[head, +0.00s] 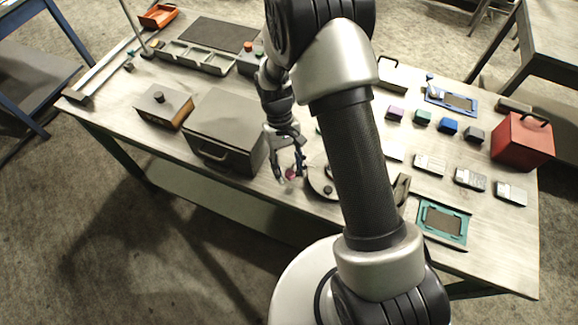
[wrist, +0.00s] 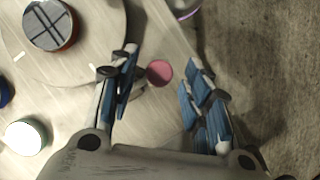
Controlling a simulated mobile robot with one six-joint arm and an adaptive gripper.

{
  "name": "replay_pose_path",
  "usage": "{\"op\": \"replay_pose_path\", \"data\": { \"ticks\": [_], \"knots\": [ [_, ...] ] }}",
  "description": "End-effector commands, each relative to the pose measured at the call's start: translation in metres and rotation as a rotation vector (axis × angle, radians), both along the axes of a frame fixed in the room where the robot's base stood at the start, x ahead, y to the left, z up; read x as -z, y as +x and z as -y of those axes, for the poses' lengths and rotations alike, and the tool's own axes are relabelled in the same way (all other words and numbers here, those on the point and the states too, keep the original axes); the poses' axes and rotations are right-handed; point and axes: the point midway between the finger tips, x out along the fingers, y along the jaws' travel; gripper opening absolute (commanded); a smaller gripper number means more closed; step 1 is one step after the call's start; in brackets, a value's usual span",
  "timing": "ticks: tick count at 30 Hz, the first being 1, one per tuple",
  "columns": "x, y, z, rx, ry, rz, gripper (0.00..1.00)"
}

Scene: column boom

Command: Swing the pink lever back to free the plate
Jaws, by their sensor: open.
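A small pink round piece (head: 291,174) is near the front edge of the bench. In the wrist view, the pink piece (wrist: 159,72) shows as a flat disc between my fingertips, nearer the left finger; I cannot tell whether it is the lever's end. My gripper (head: 290,170) is open and points down over it; its fingers (wrist: 160,62) stand apart on both sides. A pale round disc (head: 318,178) with dark knobs lies just to the right, partly hidden by my arm. A teal frame with a dark plate (head: 442,224) lies at the front right.
A grey box with a handle (head: 226,127) stands close left of my gripper. A red box (head: 522,140), a blue frame (head: 465,103) and several small blocks are on the right. In the wrist view, a dark-topped red knob (wrist: 48,25) and a white-topped round piece (wrist: 25,136) lie left.

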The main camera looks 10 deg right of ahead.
Motion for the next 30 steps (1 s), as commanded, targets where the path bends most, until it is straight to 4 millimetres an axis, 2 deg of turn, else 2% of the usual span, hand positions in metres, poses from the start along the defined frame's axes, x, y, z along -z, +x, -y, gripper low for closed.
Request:
{"op": "replay_pose_path", "data": {
  "ticks": [8, 11, 21, 25, 30],
  "knots": [
    [-0.005, 0.002, 0.000, 0.000, 0.000, 0.001, 0.44],
    [-0.017, 0.008, -0.001, 0.000, 0.000, 0.003, 0.44],
    [-0.082, 0.035, -0.005, 0.000, 0.001, 0.004, 0.44],
    [-0.099, 0.041, -0.006, 0.000, 0.000, 0.002, 0.44],
    [-0.110, 0.045, -0.007, 0.000, 0.000, 0.000, 0.44]
  ]
}}
